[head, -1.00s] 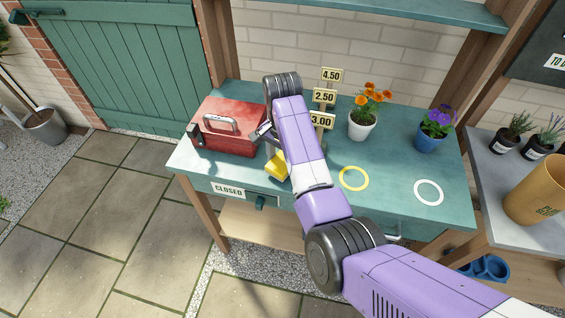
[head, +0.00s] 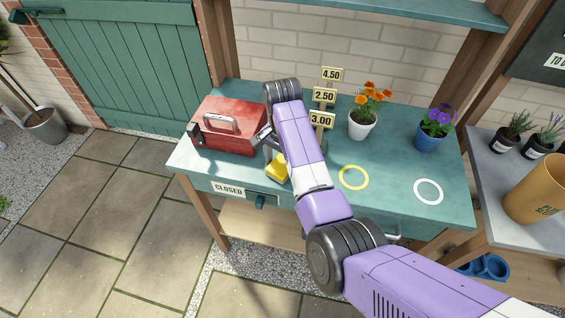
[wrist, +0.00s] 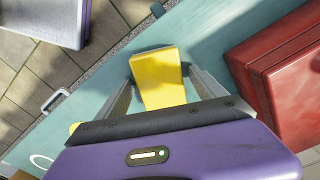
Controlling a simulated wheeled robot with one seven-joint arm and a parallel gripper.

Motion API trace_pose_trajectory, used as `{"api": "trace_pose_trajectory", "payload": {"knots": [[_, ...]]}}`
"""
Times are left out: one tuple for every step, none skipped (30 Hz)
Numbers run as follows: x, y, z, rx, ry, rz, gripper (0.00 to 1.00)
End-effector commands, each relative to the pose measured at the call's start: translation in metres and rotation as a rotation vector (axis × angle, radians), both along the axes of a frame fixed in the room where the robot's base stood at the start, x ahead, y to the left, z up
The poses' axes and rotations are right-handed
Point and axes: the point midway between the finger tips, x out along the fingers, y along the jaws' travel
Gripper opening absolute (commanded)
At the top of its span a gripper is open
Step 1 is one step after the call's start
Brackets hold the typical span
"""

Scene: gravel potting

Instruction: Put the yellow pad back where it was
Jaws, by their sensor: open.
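The yellow pad (head: 277,171) is near the front edge of the green bench (head: 385,160), right of the red toolbox, partly hidden by my arm. In the wrist view the pad (wrist: 158,75) lies between the two fingers of my gripper (wrist: 163,78). The fingers are apart, one on each side of the pad. Whether either finger touches it I cannot tell. The pad appears to rest on the bench top.
The red toolbox (head: 228,127) stands close left of my gripper. A yellow ring (head: 353,178) and a white ring (head: 428,192) lie on the bench to the right. Price signs (head: 322,97), an orange-flowered pot (head: 362,125) and a blue pot (head: 429,138) stand behind.

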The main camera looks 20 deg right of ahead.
Motion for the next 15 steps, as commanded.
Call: {"api": "trace_pose_trajectory", "payload": {"knots": [[0.0, 0.0, 0.004, 0.0, -0.001, 0.0, 0.8], [0.001, 0.0, 0.005, 0.0, -0.002, 0.0, 0.8], [0.001, 0.0, 0.009, 0.0, -0.004, 0.0, 0.8], [0.002, 0.0, 0.013, 0.0, -0.005, 0.0, 0.8], [0.001, 0.0, 0.017, -0.001, -0.004, 0.0, 0.8], [0.002, 0.0, 0.024, -0.001, -0.006, 0.0, 0.8], [0.001, 0.0, 0.029, 0.0, -0.005, 0.0, 0.8], [0.002, 0.0, 0.036, -0.001, -0.006, 0.0, 0.8], [0.002, 0.0, 0.044, -0.001, -0.006, 0.0, 0.8], [0.002, 0.0, 0.051, -0.001, -0.006, 0.0, 0.8], [0.002, 0.0, 0.058, -0.001, -0.008, 0.0, 0.8], [0.002, 0.0, 0.067, -0.001, -0.006, 0.0, 0.8], [0.002, 0.0, 0.073, -0.001, -0.006, 0.0, 0.8], [0.001, 0.0, 0.083, 0.0, -0.005, 0.0, 0.8], [0.001, 0.001, 0.095, 0.001, -0.003, 0.001, 0.8]]}}
